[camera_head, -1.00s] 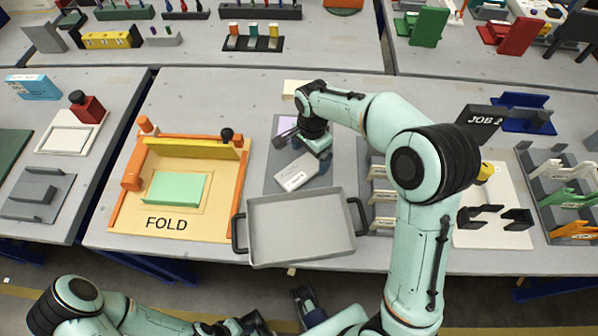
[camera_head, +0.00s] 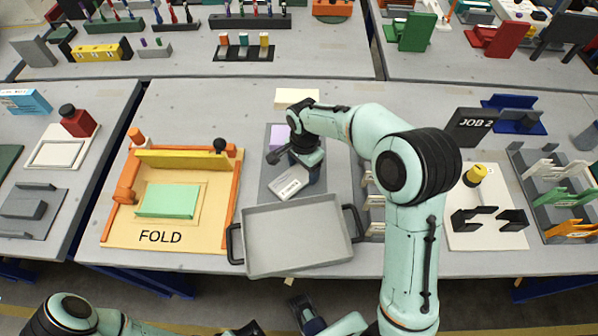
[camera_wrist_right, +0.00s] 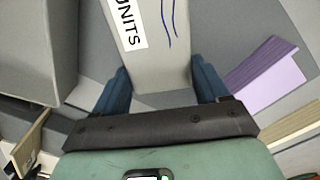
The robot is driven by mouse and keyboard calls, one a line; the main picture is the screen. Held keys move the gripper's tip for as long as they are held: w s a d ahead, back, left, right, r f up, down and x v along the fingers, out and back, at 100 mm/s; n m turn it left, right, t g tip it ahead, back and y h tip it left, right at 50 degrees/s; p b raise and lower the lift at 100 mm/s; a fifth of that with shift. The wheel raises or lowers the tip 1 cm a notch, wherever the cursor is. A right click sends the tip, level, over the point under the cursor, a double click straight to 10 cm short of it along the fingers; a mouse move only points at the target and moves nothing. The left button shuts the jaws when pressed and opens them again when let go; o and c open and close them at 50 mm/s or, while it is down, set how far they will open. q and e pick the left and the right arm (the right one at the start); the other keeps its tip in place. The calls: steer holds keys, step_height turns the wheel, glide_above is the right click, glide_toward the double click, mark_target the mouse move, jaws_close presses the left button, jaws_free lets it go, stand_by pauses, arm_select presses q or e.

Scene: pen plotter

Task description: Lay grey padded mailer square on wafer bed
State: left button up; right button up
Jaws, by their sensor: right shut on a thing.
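The grey padded mailer (camera_head: 288,183) is a pale grey piece with a white label over the near part of a dark grey mat (camera_head: 268,190), and sits askew to it. My right gripper (camera_head: 299,178) is over it. In the right wrist view the mailer (camera_wrist_right: 158,65) shows a "UNITS" label and blue lines, and lies between the two blue fingers (camera_wrist_right: 162,84), which are shut on it. I cannot tell whether it touches the mat. I cannot tell for sure which surface is the wafer bed. My left arm shows at the bottom left; its gripper is unclear.
A grey handled tray (camera_head: 252,262) stands just in front of the mat. A purple piece (camera_head: 280,137) lies at the mat's far end. The FOLD board (camera_head: 120,232) is to the left. A white plate with black brackets (camera_head: 490,238) and a JOB 2 sign (camera_head: 475,127) are to the right.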

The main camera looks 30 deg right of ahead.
mark_target(303, 171)
step_height(303, 171, up, 20)
steer(key=p, duration=0.3)
